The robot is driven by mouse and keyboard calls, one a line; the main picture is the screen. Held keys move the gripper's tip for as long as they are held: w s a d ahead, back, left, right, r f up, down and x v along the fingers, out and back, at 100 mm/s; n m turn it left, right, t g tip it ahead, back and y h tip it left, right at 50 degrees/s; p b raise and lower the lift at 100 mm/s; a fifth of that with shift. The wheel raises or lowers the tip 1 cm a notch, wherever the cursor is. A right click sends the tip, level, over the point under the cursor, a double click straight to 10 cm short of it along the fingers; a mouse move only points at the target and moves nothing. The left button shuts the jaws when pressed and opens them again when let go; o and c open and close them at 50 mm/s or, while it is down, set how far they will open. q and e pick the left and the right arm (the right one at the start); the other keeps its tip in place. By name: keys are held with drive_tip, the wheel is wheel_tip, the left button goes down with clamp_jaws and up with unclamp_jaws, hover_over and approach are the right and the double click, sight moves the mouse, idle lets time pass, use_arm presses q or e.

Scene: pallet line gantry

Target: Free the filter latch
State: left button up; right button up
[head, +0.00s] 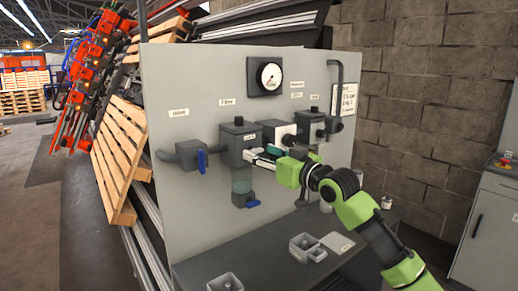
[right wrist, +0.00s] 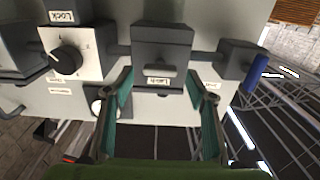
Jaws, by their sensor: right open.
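In the right wrist view the filter block (right wrist: 162,40) carries a small grey latch tab (right wrist: 160,71) beside a white label reading "Latch". My right gripper (head: 262,155) is at the front of the filter in the head view. In the right wrist view its green-padded fingers (right wrist: 160,78) are open, one on each side of the latch tab, with nothing between them. Whether they touch the block I cannot tell. My left gripper is out of view.
A valve with a blue handle (head: 202,161) sits left of the filter, and a unit with a dial knob (right wrist: 68,60) is on its other side. A gauge (head: 269,77) is above. A small grey open box (head: 305,250) stands on the dark shelf (head: 262,262) below.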

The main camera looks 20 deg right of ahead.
drive_tip(key=shift+x, duration=0.95)
drive_tip(key=c, duration=1.1)
